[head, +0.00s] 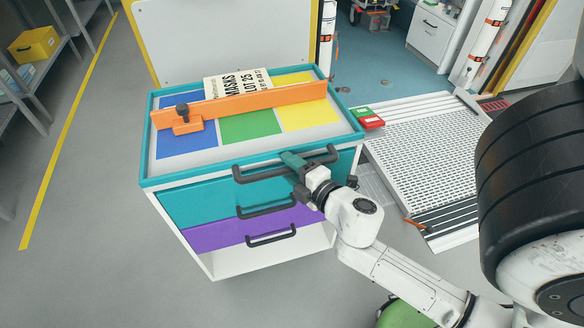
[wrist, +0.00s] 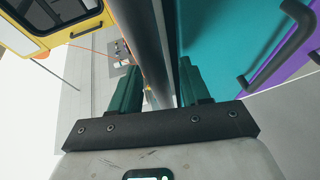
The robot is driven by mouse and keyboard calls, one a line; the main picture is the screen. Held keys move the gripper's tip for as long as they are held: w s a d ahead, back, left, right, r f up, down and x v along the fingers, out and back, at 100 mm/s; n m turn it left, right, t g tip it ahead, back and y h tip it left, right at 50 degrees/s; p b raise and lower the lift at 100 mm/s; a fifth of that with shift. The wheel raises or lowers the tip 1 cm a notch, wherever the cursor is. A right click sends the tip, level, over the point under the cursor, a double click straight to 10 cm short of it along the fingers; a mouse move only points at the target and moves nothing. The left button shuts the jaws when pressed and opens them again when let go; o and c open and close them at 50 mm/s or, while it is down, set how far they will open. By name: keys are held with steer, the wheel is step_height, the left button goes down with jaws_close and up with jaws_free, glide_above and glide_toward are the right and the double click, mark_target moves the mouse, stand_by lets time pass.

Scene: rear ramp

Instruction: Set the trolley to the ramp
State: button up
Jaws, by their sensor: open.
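The trolley (head: 250,274) is a white cart with a teal-rimmed top, a teal drawer and a purple drawer with dark handles. A dark push handle (head: 255,175) sticks out from its near side at the top. My gripper (head: 291,160) is at this handle. In the wrist view, its two teal fingers are open (wrist: 152,80), with a dark bar (wrist: 152,45) running between them; I cannot tell whether they touch it. The ramp (head: 440,135), a pale perforated metal plate, lies to the right of the trolley.
The trolley top carries an orange bar (head: 265,102), a masks sign (head: 238,84) and coloured panels. Red and green boxes (head: 367,118) sit by its right side. A shelf (head: 12,95) stands at left beyond a yellow floor line (head: 68,130). The floor at left is clear.

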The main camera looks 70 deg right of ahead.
steer(key=b+v, duration=0.3)
steer(key=v, duration=0.7)
steer(key=shift+s+a+r, duration=0.15)
steer(key=shift+s+a, duration=0.1)
steer(key=shift+s, duration=0.05)
steer(key=shift+d, duration=0.1)
step_height(320, 180, down, 5)
steer(key=w+d+m+g+p, duration=0.2)
steer(key=d+m+g+p, duration=0.15)
steer(key=m+g, duration=0.5)
steer(key=a+f+m+g+y+p, duration=0.2)
steer(key=a+y, duration=0.6)
steer(key=a, duration=0.8)
step_height(320, 180, down, 2)
steer(key=shift+f+m+g+p, duration=0.1)
steer(key=shift+m+g+p, duration=0.25)
steer(key=shift+g+p, duration=0.85)
